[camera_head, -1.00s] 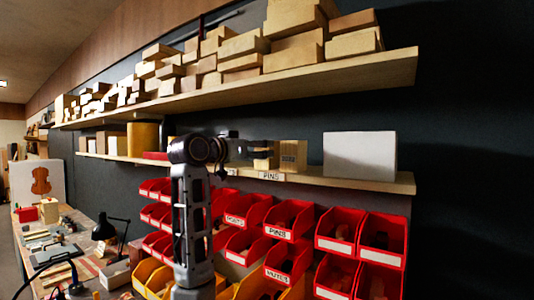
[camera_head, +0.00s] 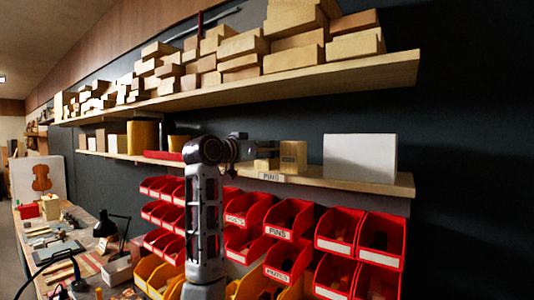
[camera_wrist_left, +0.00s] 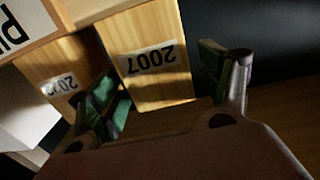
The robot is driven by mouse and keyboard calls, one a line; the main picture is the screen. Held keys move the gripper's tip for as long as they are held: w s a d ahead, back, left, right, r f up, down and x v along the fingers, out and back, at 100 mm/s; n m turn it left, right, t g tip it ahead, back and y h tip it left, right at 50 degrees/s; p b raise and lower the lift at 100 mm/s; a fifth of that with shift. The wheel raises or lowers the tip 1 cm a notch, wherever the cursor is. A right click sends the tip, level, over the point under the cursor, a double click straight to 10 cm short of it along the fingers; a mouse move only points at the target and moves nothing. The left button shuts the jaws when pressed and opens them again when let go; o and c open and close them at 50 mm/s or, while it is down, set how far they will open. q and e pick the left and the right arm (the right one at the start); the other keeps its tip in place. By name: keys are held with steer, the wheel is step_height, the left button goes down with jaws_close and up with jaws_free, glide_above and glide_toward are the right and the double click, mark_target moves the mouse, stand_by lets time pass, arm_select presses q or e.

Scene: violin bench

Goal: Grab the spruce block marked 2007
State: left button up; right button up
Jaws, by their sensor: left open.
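The spruce block marked 2007 (camera_wrist_left: 150,50) shows upside down in the left wrist view, its paper label facing the camera. My open left gripper (camera_wrist_left: 172,84) has one green-padded finger on each side of that block. The left finger lies between it and a second block (camera_wrist_left: 58,72), whose label is partly hidden. I cannot tell whether the pads touch. In the head view my left gripper (camera_head: 250,148) reaches right to the middle shelf, partly covering the 2007 block (camera_head: 266,165). The second block (camera_head: 293,156) stands right of it. My right gripper is not in view.
The blocks stand on a narrow shelf (camera_head: 310,179) with a PINS label. A white box (camera_head: 360,157) stands to the right. An upper shelf (camera_head: 390,67) with stacked wood hangs above. Red bins (camera_head: 337,232) lie below. A cluttered bench (camera_head: 85,265) is at left.

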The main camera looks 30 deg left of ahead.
arm_select(q)
steer(key=shift+w+d+p, duration=0.25)
steer(key=shift+w+p, duration=0.05)
steer(key=shift+w, duration=0.75)
steer(key=c, duration=1.2)
steer(key=shift+r, duration=0.15)
steer(key=shift+r+b, duration=0.4)
steer(key=shift+r, duration=1.35)
steer(key=shift+r+b, duration=0.4)
steer(key=shift+r, duration=2.7)
